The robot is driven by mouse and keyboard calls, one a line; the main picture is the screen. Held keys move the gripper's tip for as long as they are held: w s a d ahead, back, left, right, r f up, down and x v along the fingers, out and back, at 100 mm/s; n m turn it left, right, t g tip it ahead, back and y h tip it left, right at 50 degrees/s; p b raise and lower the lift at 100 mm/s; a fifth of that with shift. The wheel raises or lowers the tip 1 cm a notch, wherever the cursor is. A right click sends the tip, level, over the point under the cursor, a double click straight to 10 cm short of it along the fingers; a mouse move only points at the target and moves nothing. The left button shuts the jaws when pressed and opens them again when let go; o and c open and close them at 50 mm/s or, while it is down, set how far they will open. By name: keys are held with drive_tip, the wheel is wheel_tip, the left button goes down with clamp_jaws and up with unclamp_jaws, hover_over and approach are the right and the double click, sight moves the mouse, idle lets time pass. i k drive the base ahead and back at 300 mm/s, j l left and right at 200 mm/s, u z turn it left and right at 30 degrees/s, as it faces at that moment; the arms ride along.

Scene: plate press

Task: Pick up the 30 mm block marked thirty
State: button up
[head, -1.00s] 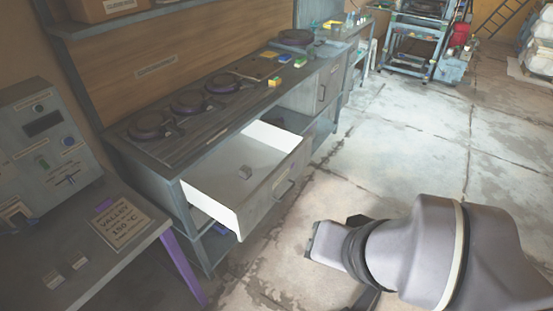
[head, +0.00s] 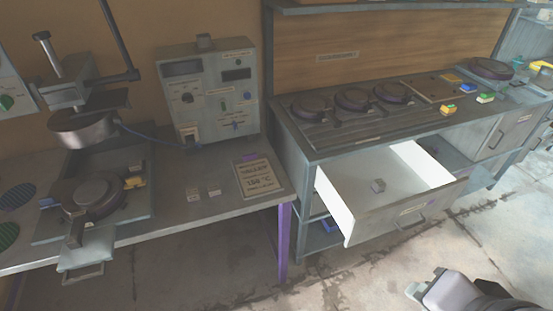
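Any markings on these blocks are too small to read, so I cannot tell which one is marked thirty. Part of my arm shows at the lower right, over the floor and apart from the drawer and the bench. I cannot make out my gripper's fingers.
A press (head: 85,125) and a hot plate (head: 95,193) stand on the left bench (head: 140,232), with a control box (head: 208,95) behind. The cabinet top (head: 325,146) carries round dark pans (head: 352,99) and coloured blocks (head: 448,110). The open drawer juts into the floor space.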

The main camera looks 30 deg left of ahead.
sight(136, 165)
drive_tip(key=u, duration=2.2)
drive_tip(key=i+j+z, duration=0.1)
drive_tip(key=i, duration=1.8)
drive_tip(key=j, duration=0.05)
